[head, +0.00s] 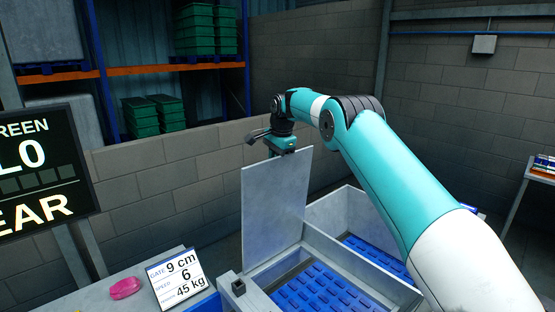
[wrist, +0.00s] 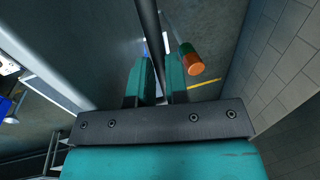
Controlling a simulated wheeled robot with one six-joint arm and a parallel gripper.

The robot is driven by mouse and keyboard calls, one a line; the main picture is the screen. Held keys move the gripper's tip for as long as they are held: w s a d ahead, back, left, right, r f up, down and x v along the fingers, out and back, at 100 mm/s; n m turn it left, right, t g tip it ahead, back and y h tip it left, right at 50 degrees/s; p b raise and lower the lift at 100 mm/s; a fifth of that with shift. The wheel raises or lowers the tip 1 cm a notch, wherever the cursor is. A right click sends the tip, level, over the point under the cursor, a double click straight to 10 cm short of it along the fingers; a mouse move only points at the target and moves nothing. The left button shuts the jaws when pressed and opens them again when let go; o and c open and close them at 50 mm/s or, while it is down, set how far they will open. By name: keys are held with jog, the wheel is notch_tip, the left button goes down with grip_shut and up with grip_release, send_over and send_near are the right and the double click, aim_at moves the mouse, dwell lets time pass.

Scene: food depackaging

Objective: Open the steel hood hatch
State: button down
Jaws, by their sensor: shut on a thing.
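The steel hood hatch (head: 272,205) is a flat grey plate standing nearly upright at the left end of a grey steel housing (head: 325,245). The opening beside it is uncovered, with a blue studded belt (head: 318,292) inside. My gripper (head: 288,152) is at the top edge of the hatch. In the wrist view my two teal fingers (wrist: 163,65) are close together on a dark bar (wrist: 150,30) that runs along the hatch plate (wrist: 90,45). The exact contact is partly hidden by the fingers.
A sign (head: 177,278) and a pink item (head: 125,288) are on the grey surface at the front left. A dark display (head: 40,170) stands at the left. Shelves with green crates (head: 152,115) and a block wall (head: 190,162) are behind. An orange-green cylinder (wrist: 191,60) shows beyond my fingers.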

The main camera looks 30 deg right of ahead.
jog(key=c, duration=1.1)
grip_release()
jog(key=shift+a+f, duration=0.2)
jog(key=shift+f, duration=0.75)
jog(key=v, duration=0.9)
jog(key=shift+w+d+r+b, duration=0.1)
jog(key=shift+w+r+b, duration=0.2)
jog(key=shift+b, duration=0.1)
